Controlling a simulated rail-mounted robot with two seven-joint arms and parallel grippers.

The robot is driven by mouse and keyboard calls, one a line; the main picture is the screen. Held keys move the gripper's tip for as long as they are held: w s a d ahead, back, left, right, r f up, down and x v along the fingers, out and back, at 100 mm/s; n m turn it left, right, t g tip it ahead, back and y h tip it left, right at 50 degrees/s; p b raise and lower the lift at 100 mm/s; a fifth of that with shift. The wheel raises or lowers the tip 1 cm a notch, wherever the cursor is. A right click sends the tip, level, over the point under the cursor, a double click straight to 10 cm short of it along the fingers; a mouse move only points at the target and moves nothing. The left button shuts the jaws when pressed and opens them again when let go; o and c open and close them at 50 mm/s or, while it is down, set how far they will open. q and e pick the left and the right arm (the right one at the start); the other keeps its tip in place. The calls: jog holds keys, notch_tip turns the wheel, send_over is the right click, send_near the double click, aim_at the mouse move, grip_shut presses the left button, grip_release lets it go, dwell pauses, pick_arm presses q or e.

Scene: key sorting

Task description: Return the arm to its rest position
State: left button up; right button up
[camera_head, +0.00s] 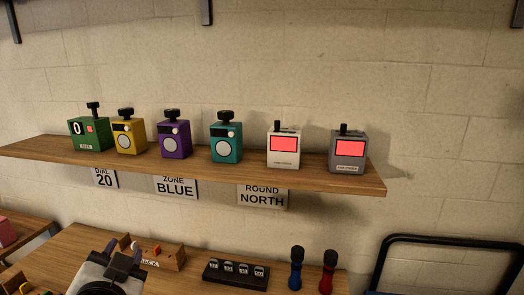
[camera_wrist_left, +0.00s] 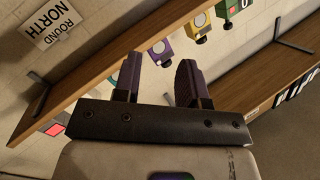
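My left gripper (camera_head: 123,249) is at the lower left of the head view, in front of the wooden table and below the shelf. In the left wrist view its two dark fingers (camera_wrist_left: 160,76) stand apart with nothing between them. My right gripper is in neither view.
A wooden shelf (camera_head: 220,178) holds several coloured boxes, including a teal one (camera_head: 226,142) and a grey one (camera_head: 348,150). Below, the table (camera_head: 190,278) bears a black key rack (camera_head: 236,275), a blue object (camera_head: 296,268) and a red one (camera_head: 328,271). A black tubular frame (camera_head: 440,240) stands right.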

pick_arm(q)
jog(key=s+d+f+n+g+h, duration=0.15)
jog(key=s+f, duration=0.35)
jog(key=f, duration=0.5)
jog(key=s+f+g+h, duration=0.1)
jog(key=s+f+g, duration=0.2)
jog(key=s+f, duration=0.45)
jog(key=s+d+f+g+h, duration=0.1)
jog(key=s+f+g+h, duration=0.15)
jog(key=f, duration=0.95)
jog(key=s+d+f+n+g, duration=0.1)
jog(key=s+f+g, duration=0.2)
jog(key=s+f, duration=0.45)
jog(key=s+f+g, duration=0.3)
jog(key=s+f, duration=0.2)
jog(key=s, duration=0.5)
notch_tip(320, 180, up, 12)
jog(key=p, duration=1.2)
jog(key=shift+s+y, duration=0.15)
jog(key=shift+y, duration=0.15)
